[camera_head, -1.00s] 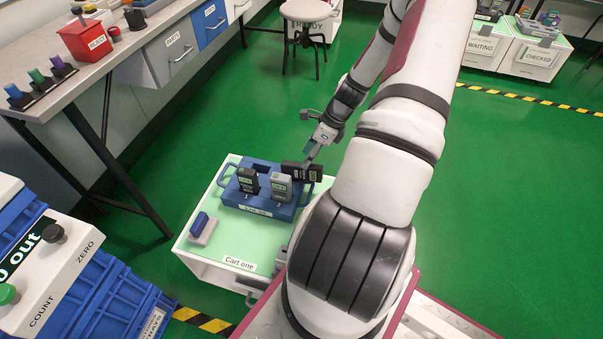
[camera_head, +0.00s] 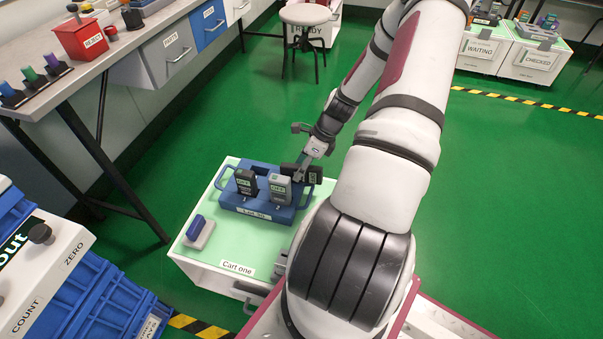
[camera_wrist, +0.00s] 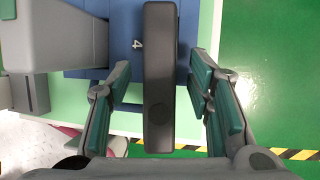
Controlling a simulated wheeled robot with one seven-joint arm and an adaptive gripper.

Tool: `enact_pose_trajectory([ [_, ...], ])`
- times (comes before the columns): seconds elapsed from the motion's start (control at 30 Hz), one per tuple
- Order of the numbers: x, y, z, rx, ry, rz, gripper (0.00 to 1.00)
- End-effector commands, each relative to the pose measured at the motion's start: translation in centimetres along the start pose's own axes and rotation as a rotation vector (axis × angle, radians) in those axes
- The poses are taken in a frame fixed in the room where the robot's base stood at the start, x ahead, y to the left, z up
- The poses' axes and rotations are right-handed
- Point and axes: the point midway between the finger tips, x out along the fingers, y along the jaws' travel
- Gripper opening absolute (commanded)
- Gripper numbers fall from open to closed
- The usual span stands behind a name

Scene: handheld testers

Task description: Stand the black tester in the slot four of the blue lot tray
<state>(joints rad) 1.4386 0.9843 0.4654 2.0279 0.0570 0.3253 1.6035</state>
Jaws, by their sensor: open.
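A black tester (camera_wrist: 160,85) lies between the two fingers of my gripper (camera_wrist: 160,90) in the wrist view, with a gap on each side. The fingers are open and green-padded. The tester also shows as a dark block (camera_head: 290,171) at the right end of the blue lot tray (camera_head: 255,212) in the head view. The tray's white 4 shows just left of the tester in the wrist view. How deep it sits in the slot cannot be told. Another black tester (camera_head: 246,181) and a grey tester (camera_head: 280,187) stand in the tray.
The tray is on the pale green top of cart one (camera_head: 222,246). A blue item on a grey block (camera_head: 199,232) sits at the cart's left. An empty slot (camera_head: 261,168) shows at the tray's back. A bench (camera_head: 90,88) stands at left. Green floor is open at right.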

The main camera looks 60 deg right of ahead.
Motion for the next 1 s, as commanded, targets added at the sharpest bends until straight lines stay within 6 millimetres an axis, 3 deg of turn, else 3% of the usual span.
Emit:
enact_pose_trajectory([
  [0.43,0.26,-0.06,-0.14,0.001,0.000,0.000,0.47],
  [0.47,0.26,-0.06,-0.14,0.001,0.000,0.000,0.44],
  [0.67,0.26,-0.06,-0.14,0.000,0.000,0.000,0.00],
  [1.0,0.21,-0.05,-0.11,0.000,0.000,0.000,0.00],
])
